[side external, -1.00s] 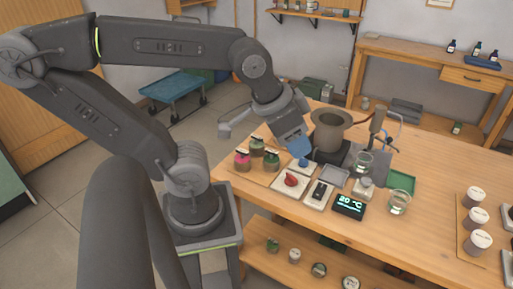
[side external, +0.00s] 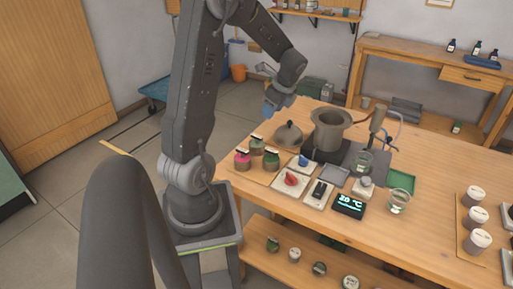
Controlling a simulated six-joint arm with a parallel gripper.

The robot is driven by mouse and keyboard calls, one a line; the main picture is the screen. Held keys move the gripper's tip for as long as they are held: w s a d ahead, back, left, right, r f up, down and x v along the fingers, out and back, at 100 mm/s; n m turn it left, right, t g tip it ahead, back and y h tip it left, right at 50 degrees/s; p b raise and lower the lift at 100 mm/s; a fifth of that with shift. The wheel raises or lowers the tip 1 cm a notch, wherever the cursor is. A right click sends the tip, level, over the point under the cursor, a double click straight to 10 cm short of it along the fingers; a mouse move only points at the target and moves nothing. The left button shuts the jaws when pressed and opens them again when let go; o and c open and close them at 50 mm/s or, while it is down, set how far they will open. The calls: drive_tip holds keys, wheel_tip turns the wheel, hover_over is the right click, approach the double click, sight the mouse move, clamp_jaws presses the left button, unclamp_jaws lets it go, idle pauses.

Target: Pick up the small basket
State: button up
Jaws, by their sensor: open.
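I cannot clearly pick out a small basket in the side view. My gripper (side external: 272,106) is open, with blue fingers pointing down, above the table's far left edge. It is behind and above a dark domed lid (side external: 288,136), apart from it. The grey distiller pot (side external: 328,132) stands open to the right of the lid, and its inside is hidden. Several small labelled jars, one with pink contents (side external: 242,162) and one with green contents (side external: 271,161), stand at the table's left corner. The gap between my fingertips is too small to see well.
A red object (side external: 291,179) and a blue object (side external: 303,162) lie on small trays in front of the pot. A display (side external: 348,206) and a glass beaker (side external: 398,202) stand near the front edge. The wooden table (side external: 430,185) is clear between the beaker and the white-capped jars (side external: 477,241).

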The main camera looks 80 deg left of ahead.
approach(257, 136)
drive_tip(key=x, duration=0.5)
drive_tip(key=shift+w+a, duration=0.15)
drive_tip(key=shift+w, duration=0.05)
drive_tip(key=shift+x, duration=2.8)
drive_tip(key=shift+s, duration=0.2)
drive_tip(key=shift+r, duration=0.1)
drive_tip(key=shift+c, duration=0.3)
clamp_jaws()
